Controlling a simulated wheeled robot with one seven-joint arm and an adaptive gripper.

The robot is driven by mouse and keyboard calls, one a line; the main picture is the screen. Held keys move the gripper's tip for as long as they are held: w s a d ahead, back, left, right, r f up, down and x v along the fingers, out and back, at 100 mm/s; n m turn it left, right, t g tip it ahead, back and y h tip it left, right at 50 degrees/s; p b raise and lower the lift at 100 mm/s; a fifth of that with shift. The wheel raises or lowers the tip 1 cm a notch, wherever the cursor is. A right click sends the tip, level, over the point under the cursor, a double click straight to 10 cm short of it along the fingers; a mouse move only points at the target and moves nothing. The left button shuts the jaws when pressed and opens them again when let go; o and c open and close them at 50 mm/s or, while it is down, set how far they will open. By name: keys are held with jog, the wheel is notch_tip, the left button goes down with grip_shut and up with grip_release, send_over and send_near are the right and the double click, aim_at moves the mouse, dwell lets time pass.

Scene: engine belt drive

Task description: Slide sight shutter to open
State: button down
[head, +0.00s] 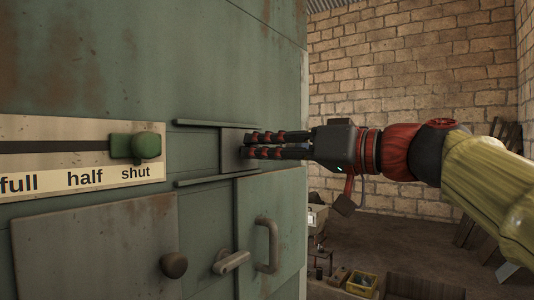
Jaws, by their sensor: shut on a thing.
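The sight shutter (230,151) is a grey-green plate between two short horizontal rails on the green cabinet front. The upper rail (213,123) and lower rail (209,180) run above and below it. My gripper (247,145) reaches in from the right, its red and black fingers level with the plate. The fingers are shut on the shutter at its right part. Whatever grip or knob they hold is hidden between the fingertips.
Left of the rails, a green knob (146,146) sits at "shut" on a slotted label plate (52,165). Below are a small door with a round knob (174,265), a lever (231,262) and a handle (267,245). A yellow bin (362,285) stands on the floor.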

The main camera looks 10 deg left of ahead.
aim_at(229, 151)
jog(key=s+a+b, duration=0.1)
jog(key=s, duration=0.1)
jog(key=s+a+b, duration=0.1)
jog(key=s, duration=0.2)
jog(key=s+a+b, duration=0.1)
jog(key=s+b, duration=0.1)
jog(key=s, duration=0.1)
jog(key=shift+s+a+f, duration=0.1)
jog(key=shift+s+a, duration=0.05)
jog(key=shift+a, duration=0.1)
jog(key=c, duration=2.1)
grip_release()
jog(key=o, duration=0.4)
jog(key=shift+s, duration=0.15)
jog(key=shift+o, duration=0.6)
jog(key=shift+d, duration=0.15)
